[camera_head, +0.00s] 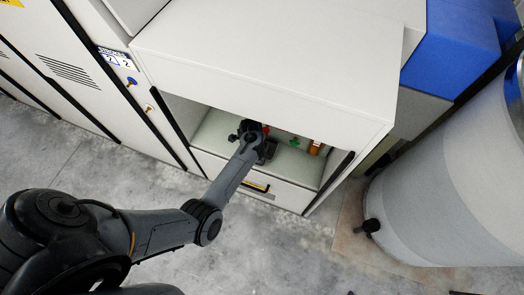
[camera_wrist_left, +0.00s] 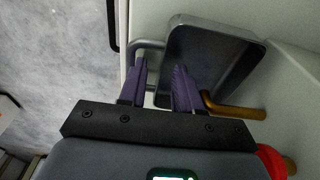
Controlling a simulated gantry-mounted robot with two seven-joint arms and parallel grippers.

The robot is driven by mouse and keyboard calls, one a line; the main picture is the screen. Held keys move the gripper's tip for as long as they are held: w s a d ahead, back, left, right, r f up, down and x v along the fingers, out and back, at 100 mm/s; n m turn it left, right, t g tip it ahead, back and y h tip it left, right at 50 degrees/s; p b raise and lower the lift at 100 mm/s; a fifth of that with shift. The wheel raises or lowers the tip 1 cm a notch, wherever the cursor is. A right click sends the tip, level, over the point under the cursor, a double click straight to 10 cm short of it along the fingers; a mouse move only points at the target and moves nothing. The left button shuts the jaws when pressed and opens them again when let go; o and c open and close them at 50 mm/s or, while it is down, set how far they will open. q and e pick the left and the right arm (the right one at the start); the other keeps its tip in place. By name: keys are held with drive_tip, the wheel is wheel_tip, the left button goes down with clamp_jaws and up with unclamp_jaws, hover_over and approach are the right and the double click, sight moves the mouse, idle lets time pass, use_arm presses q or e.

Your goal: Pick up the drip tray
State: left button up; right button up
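The drip tray (camera_wrist_left: 212,62) is a grey, shallow, rounded rectangular pan with a raised rim, in the left wrist view. A light grey loop handle (camera_wrist_left: 149,47) sticks out from its left side. My left gripper (camera_wrist_left: 160,68) is open, with its two purple-grey fingers apart near the handle; the right finger overlaps the tray. I cannot tell if they touch it. In the head view my left gripper (camera_head: 257,143) reaches into the open cabinet compartment, where the arm and gripper hide much of the tray. My right gripper is in neither view.
The white cabinet (camera_head: 265,65) overhangs the compartment (camera_head: 215,132). Inside, an orange-brown item (camera_head: 315,147) and a green item (camera_head: 294,142) stand to the right. A brass pipe (camera_wrist_left: 235,110) lies beside the tray. A large grey drum (camera_head: 450,170) stands right; concrete floor is free in front.

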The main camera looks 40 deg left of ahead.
use_arm(q)
clamp_jaws()
drive_tip(key=shift+r, duration=0.15)
idle(0.4)
